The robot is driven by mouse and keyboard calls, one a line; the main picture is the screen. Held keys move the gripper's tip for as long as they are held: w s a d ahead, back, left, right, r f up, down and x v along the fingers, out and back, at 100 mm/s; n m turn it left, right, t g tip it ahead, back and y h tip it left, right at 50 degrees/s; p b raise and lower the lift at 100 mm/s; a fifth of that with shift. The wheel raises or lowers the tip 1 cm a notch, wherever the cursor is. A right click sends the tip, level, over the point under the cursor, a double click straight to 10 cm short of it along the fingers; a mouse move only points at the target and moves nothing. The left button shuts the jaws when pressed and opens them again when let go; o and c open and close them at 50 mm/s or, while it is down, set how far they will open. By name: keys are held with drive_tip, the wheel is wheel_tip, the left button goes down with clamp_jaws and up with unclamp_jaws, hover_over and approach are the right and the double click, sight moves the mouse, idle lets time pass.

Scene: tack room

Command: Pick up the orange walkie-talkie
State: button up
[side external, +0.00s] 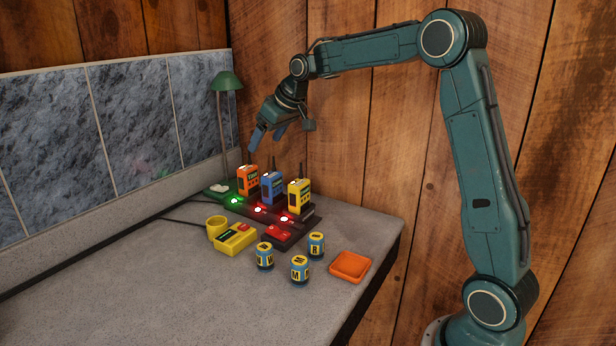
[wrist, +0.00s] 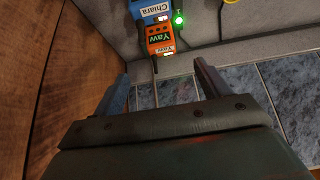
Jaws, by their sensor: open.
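The orange walkie-talkie (side external: 247,181) stands upright in a dark charging base (side external: 262,212) at the back of the table, with a green light in front of it. In the wrist view the orange walkie-talkie (wrist: 160,41) shows at the top, labelled "Yaw", beyond my fingertips. A blue walkie-talkie (side external: 272,187) and a yellow one (side external: 298,194) stand to its right in the same base, with red lights. The blue one (wrist: 148,9) also shows in the wrist view. My gripper (side external: 266,143) is open and empty, above and apart from the orange walkie-talkie.
A green lamp (side external: 226,81) stands just left of the chargers. A tiled wall (side external: 130,120) runs behind. The table's front left (side external: 130,295) is clear.

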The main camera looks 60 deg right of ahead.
sight(250, 168)
drive_tip(key=shift+x, duration=4.25)
drive_tip(key=shift+f, duration=0.15)
drive_tip(key=shift+x, duration=2.45)
drive_tip(key=shift+w+a, duration=0.1)
drive_tip(key=shift+w, duration=0.05)
drive_tip(key=c, duration=1.4)
drive_tip(key=shift+c, duration=0.4)
wheel_tip(250, 168, up, 20)
